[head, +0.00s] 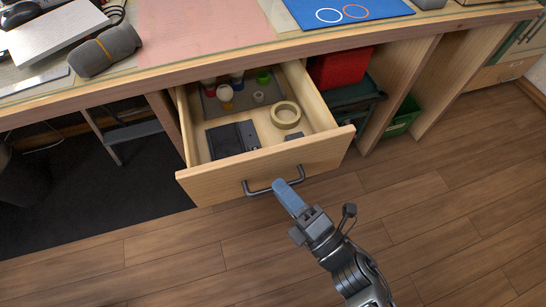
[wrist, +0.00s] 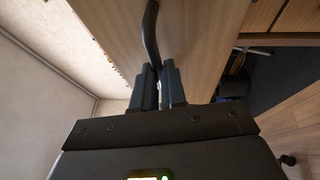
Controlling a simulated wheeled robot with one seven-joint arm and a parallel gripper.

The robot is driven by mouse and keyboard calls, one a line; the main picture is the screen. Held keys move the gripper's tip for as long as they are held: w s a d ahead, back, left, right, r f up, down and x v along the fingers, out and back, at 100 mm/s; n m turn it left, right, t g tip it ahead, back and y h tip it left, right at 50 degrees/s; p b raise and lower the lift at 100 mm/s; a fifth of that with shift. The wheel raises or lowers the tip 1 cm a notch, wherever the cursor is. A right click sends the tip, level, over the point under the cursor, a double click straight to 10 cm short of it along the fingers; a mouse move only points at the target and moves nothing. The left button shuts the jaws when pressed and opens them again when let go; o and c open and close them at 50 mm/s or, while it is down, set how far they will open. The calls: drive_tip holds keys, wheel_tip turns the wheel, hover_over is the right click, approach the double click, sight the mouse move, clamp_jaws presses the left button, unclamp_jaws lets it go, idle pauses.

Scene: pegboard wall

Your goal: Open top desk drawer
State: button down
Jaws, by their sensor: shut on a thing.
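The top desk drawer (head: 262,167) is pulled out from under the desktop, and its inside shows in the head view. Its front carries a dark bar handle (head: 259,190). My gripper (head: 284,184) is at the right part of this handle, with its blue-grey fingers on it. In the wrist view the two fingers (wrist: 158,85) are closed around the handle (wrist: 151,35), which runs up between them. The wooden drawer front (wrist: 195,40) lies just beyond the fingers. The exact contact is partly hidden by the fingers in the head view.
The drawer holds a tape roll (head: 285,114), a dark box (head: 232,139) and small bottles. The desktop (head: 200,35) carries a grey rolled case (head: 105,49) and a blue mat (head: 346,12). A red box (head: 341,68) is right of the drawer. Wooden floor (head: 450,200) is clear in front.

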drive_tip(key=s+d, duration=0.2)
drive_tip(key=s, duration=0.6)
drive_tip(key=shift+d, duration=0.15)
drive_tip(key=c, duration=1.2)
unclamp_jaws()
drive_tip(key=v, duration=0.7)
drive_tip(key=shift+s+d+f, duration=0.1)
drive_tip(key=shift+s+d, duration=0.15)
drive_tip(key=shift+d, duration=0.05)
